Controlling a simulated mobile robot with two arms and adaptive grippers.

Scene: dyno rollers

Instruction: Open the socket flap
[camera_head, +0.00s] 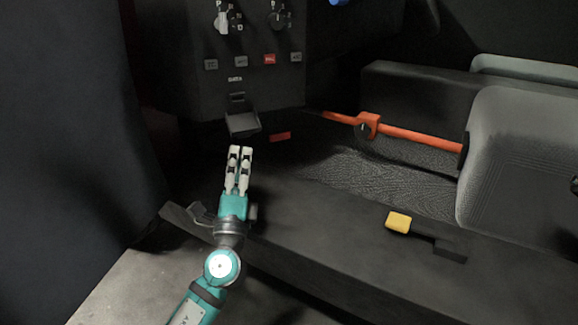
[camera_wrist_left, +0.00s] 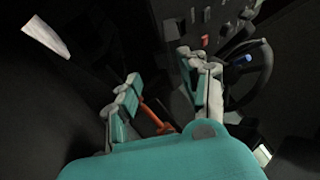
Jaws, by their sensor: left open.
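The socket flap (camera_head: 242,122) is a small dark grey plate low on the black panel, under a small label. It slants outward below a small dark fitting (camera_head: 238,97). My left gripper (camera_head: 240,151) is just below the flap in the head view, its pale fingers pointing up at it. A gap shows between the two, and the gripper looks empty. In the left wrist view the fingers (camera_wrist_left: 166,72) stand apart with nothing clearly between them. I cannot pick out the flap for sure there. My right gripper is not in view.
The black panel (camera_head: 195,95) carries knobs and several small buttons, one of them red (camera_head: 269,59). An orange bar (camera_head: 415,138) runs to the right toward a grey seat (camera_head: 515,150). A yellow-topped lever (camera_head: 398,222) is on the dark ledge. A steering wheel (camera_wrist_left: 266,72) shows in the wrist view.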

